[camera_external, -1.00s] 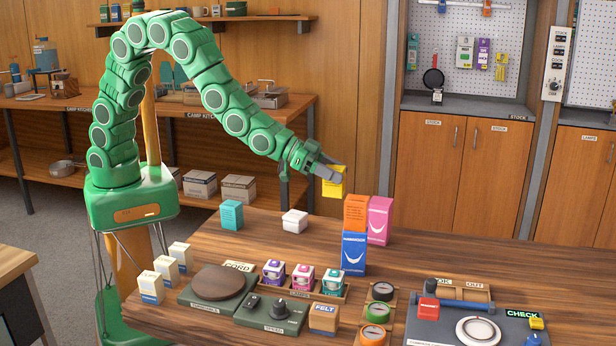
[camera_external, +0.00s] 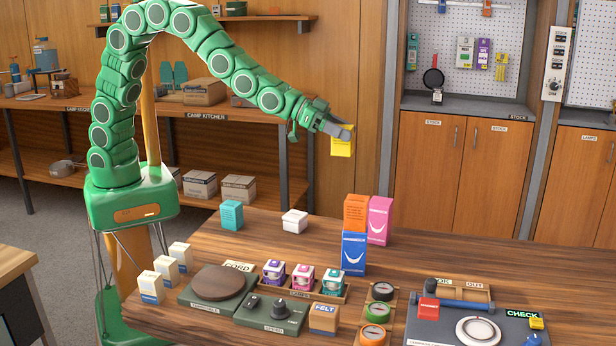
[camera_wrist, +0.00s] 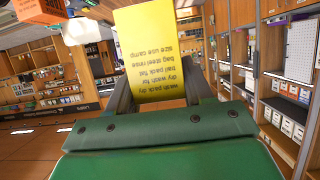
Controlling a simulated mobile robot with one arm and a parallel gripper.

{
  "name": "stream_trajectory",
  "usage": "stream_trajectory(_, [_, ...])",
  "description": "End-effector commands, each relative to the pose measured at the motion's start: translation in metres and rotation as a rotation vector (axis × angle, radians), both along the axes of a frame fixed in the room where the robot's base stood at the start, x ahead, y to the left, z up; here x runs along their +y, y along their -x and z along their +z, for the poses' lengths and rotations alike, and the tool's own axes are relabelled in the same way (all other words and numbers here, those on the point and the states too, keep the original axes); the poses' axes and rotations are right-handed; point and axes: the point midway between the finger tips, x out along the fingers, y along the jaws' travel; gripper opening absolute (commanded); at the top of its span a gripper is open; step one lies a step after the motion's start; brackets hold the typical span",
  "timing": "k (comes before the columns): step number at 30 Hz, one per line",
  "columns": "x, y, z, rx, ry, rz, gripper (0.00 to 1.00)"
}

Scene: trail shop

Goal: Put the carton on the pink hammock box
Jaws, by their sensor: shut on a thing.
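A yellow carton (camera_external: 342,141) with printed text hangs in my gripper (camera_external: 345,131), held in the air above and slightly left of the upright boxes on the table. It also shows in the wrist view (camera_wrist: 158,50), between the fingers of my gripper (camera_wrist: 158,92). The pink hammock box (camera_external: 380,219) stands upright on the table, with a white mark on its front. Beside it on the left an orange carton (camera_external: 356,211) sits on top of a blue box (camera_external: 353,253) with a similar white mark. The orange carton partly hides the pink box's left edge.
A teal box (camera_external: 231,215) and a white box (camera_external: 295,221) stand at the table's back left. The table right of the pink box is clear.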

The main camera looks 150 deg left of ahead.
Motion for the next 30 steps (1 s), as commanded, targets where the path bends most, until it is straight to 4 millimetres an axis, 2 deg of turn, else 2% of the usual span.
stream_trajectory(17, [0.043, -0.048, -0.029, -0.001, -0.001, 0.0, 0.17])
stream_trajectory(30, [0.065, -0.073, -0.07, -0.002, -0.002, 0.0, 0.17])
